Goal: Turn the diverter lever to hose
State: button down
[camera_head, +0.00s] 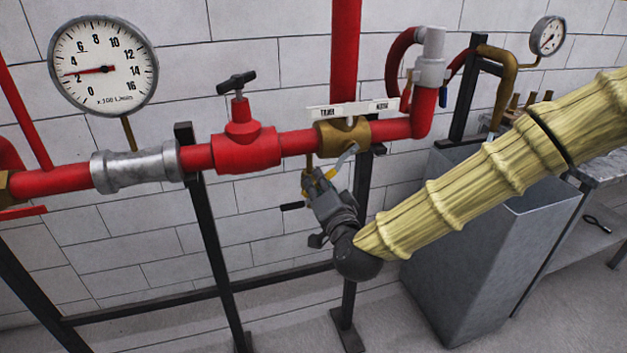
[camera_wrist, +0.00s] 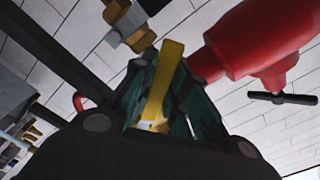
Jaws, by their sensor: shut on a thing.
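The diverter is a brass body (camera_head: 343,134) in the red pipe, with a white label plate (camera_head: 352,109) above it. The plate has one word at each end; the right one seems to read HOSE, the left is too small to read surely. A thin grey lever (camera_head: 346,156) slants down and left from the body to a yellow end. My gripper (camera_head: 323,180) is just below the brass body, shut on the lever's yellow handle. In the wrist view the yellow handle (camera_wrist: 165,78) stands between the dark fingers.
A black support post (camera_head: 360,215) stands behind. A grey tank (camera_head: 490,240) is at right, with gauges at both upper sides.

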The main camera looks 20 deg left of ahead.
jog(key=shift+w+d+f+n, duration=0.3)
jog(key=shift+d+f+n, duration=0.2)
jog(key=shift+f+n, duration=0.4)
jog(key=shift+r, duration=0.1)
jog(key=c, duration=1.4)
grip_release()
jog(key=shift+v, duration=4)
jog(key=shift+w+d, duration=0.1)
